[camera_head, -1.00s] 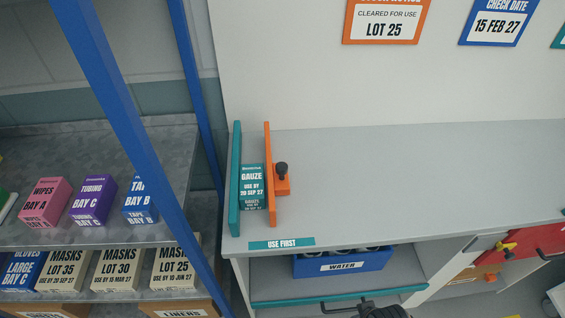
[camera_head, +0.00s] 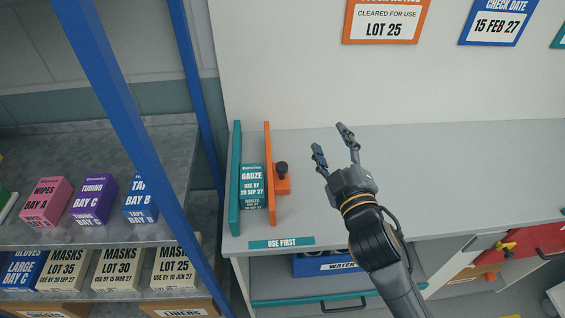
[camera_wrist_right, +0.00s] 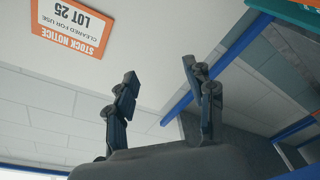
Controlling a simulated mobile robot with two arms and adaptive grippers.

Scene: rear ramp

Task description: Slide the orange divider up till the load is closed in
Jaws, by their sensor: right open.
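The orange divider (camera_head: 269,175) stands upright on the grey counter, with an orange foot and a black knob (camera_head: 282,169) on its right side. A teal gauze box (camera_head: 251,187) stands between it and a teal end wall (camera_head: 235,180). The divider looks very close to the box; I cannot tell if they touch. My right gripper (camera_head: 332,141) is open and empty above the counter, to the right of the knob and apart from it. Its two spread fingers (camera_wrist_right: 161,95) show in the right wrist view with nothing between them. My left gripper is not in view.
The counter (camera_head: 460,170) is bare to the right of my gripper. A "USE FIRST" label (camera_head: 282,243) is on its front edge. A blue water bin (camera_head: 310,266) sits below. A blue post (camera_head: 125,130) and shelves with several boxes stand at the left.

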